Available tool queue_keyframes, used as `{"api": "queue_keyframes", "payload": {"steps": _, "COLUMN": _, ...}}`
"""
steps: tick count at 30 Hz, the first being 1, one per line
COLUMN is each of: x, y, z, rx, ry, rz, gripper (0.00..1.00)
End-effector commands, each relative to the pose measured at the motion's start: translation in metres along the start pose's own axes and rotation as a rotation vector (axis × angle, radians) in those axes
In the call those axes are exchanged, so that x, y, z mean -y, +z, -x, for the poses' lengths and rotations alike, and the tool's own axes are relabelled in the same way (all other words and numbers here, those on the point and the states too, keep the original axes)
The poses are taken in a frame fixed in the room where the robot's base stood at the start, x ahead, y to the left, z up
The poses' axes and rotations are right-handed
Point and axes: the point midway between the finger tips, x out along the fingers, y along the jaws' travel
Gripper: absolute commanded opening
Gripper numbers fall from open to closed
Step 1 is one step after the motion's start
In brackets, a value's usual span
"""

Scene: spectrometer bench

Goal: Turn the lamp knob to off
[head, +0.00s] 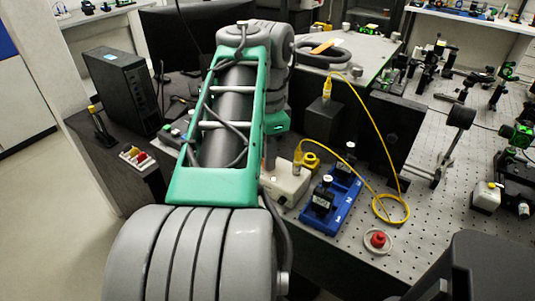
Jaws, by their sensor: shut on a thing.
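The off-white box (287,184) on the bench, with a yellow fibre connector (309,160) close beside it, looks like the lamp. Its left part is hidden behind my green and grey forearm. I cannot see the lamp knob. My arm reaches forward over the bench, and its green wrist part shows just above and behind the box. My gripper's fingers are hidden behind my forearm, so I cannot see what they touch.
A blue holder (332,202) with dark mounts stands right of the box. A yellow fibre (390,155) loops over the perforated bench to a black block (323,117). A red button (378,239) sits in front. A black computer tower (121,90) stands left.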

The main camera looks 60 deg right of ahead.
Motion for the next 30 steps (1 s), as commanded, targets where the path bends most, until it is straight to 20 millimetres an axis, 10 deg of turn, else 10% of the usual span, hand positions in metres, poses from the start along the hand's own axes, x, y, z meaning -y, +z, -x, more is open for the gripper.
{"api": "queue_keyframes", "payload": {"steps": 30, "x": 0.0014, "y": -0.0005, "z": 0.0001, "rx": -0.002, "ry": -0.001, "rz": 0.558, "gripper": 0.00}}
